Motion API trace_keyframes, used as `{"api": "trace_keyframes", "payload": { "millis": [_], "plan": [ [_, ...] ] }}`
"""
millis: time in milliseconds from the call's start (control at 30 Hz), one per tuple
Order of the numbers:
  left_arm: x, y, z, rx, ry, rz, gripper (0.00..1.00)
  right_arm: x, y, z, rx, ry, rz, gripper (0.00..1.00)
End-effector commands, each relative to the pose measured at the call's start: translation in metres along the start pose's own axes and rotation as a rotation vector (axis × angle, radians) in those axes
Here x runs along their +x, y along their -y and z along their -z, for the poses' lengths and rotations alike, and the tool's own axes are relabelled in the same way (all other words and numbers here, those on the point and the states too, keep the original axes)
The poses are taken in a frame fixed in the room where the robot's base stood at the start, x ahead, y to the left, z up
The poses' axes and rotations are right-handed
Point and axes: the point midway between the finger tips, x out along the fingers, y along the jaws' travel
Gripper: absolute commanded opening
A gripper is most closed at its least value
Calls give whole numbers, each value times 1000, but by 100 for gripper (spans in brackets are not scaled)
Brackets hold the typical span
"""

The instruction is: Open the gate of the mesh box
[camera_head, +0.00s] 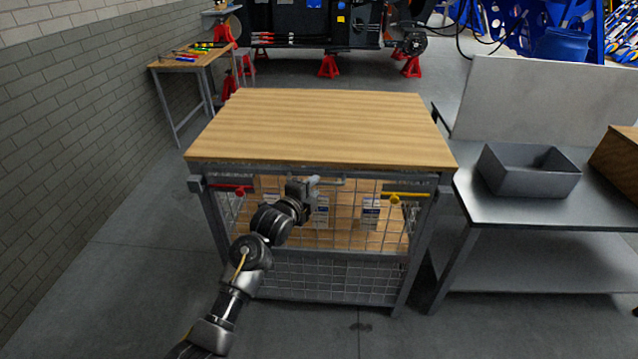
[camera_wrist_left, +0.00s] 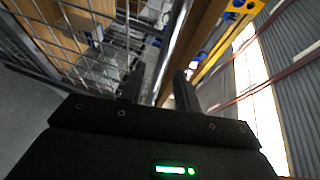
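The mesh box (camera_head: 330,282) stands ahead of me, with a wire mesh gate (camera_head: 345,239) on the upper part of its front. A grey bar handle (camera_head: 332,182) lies along the gate's top edge. A red latch (camera_head: 232,188) is at the upper left and a yellow latch (camera_head: 405,195) at the upper right. My left gripper (camera_head: 311,186) is at the handle's left part. In the left wrist view its fingers (camera_wrist_left: 158,88) are apart, with a metal bar (camera_wrist_left: 174,45) running between them; I cannot tell if they touch it. My right gripper is not in view.
A wooden top (camera_head: 320,125) covers the box, and cartons (camera_head: 371,212) show behind the mesh. A steel table (camera_head: 520,208) with a grey bin (camera_head: 528,170) stands close on the right. A brick wall (camera_head: 80,100) is on the left. Floor beside the box is clear.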

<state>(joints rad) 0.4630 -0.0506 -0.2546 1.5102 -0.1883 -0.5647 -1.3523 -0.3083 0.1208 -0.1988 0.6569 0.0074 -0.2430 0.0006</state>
Motion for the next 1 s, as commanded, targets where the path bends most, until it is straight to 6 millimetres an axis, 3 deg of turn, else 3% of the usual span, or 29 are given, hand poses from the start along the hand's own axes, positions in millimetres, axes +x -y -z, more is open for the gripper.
{"api": "trace_keyframes", "payload": {
  "millis": [100,300,667,900,1000],
  "plan": [
    [19,0,1,-2,-1,-1,32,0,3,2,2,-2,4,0],
    [36,0,0,-1,0,1,32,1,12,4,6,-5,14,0],
    [39,0,0,-1,0,0,32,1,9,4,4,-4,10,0],
    [39,-1,0,0,0,0,1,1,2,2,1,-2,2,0],
    [39,-1,0,0,0,0,0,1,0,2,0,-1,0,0]
  ]
}}
